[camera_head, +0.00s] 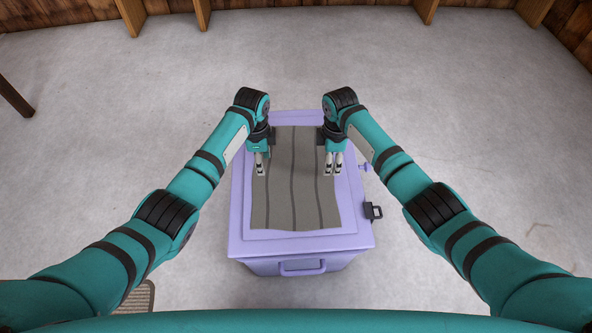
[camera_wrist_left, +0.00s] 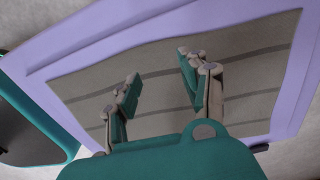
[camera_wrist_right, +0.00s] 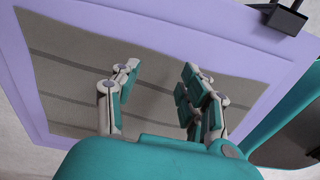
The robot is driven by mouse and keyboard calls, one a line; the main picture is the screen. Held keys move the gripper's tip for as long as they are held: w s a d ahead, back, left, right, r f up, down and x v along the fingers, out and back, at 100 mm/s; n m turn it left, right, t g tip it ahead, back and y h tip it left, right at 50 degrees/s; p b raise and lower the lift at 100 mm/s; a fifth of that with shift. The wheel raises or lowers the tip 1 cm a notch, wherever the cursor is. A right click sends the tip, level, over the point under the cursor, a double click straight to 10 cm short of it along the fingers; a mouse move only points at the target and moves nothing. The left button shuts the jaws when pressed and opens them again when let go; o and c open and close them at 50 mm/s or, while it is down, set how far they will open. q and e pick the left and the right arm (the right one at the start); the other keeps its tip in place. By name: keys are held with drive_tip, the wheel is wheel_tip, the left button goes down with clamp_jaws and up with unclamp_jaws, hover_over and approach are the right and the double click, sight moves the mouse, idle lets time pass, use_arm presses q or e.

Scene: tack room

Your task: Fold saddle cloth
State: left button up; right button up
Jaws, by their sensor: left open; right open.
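The grey saddle cloth (camera_head: 292,200) with darker stripes lies spread flat on top of a lilac trunk (camera_head: 237,222). It also fills much of the left wrist view (camera_wrist_left: 160,75) and the right wrist view (camera_wrist_right: 80,60). My left gripper (camera_head: 261,170) is open above the cloth's left side. My right gripper (camera_head: 334,170) is open above its right side. Both point down and hold nothing; whether the fingertips touch the cloth, I cannot tell. In the wrist views, the left fingers (camera_wrist_left: 160,80) and right fingers (camera_wrist_right: 158,85) stand apart with cloth between them.
A dark bracket (camera_head: 373,211) sticks out from the trunk's right side, and a lilac handle (camera_head: 302,267) is on its front. Grey floor (camera_head: 130,90) is open around the trunk. Wooden posts (camera_head: 130,15) line the back wall.

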use_arm(q)
drive_tip(key=shift+f, duration=1.35)
use_arm(e)
drive_tip(key=shift+f, duration=1.35)
use_arm(q)
drive_tip(key=shift+f, duration=0.15)
use_arm(e)
drive_tip(key=shift+f, duration=0.2)
use_arm(q)
drive_tip(key=shift+c, duration=0.4)
use_arm(e)
drive_tip(key=shift+r, duration=0.1)
drive_tip(key=shift+c, duration=0.4)
use_arm(q)
drive_tip(key=c, duration=0.4)
use_arm(e)
drive_tip(key=c, duration=0.4)
use_arm(q)
drive_tip(key=shift+s, duration=0.1)
drive_tip(key=c, duration=0.4)
use_arm(e)
drive_tip(key=shift+s, duration=0.1)
drive_tip(key=c, duration=0.4)
use_arm(q)
drive_tip(key=shift+f, duration=0.1)
clamp_jaws()
use_arm(e)
clamp_jaws()
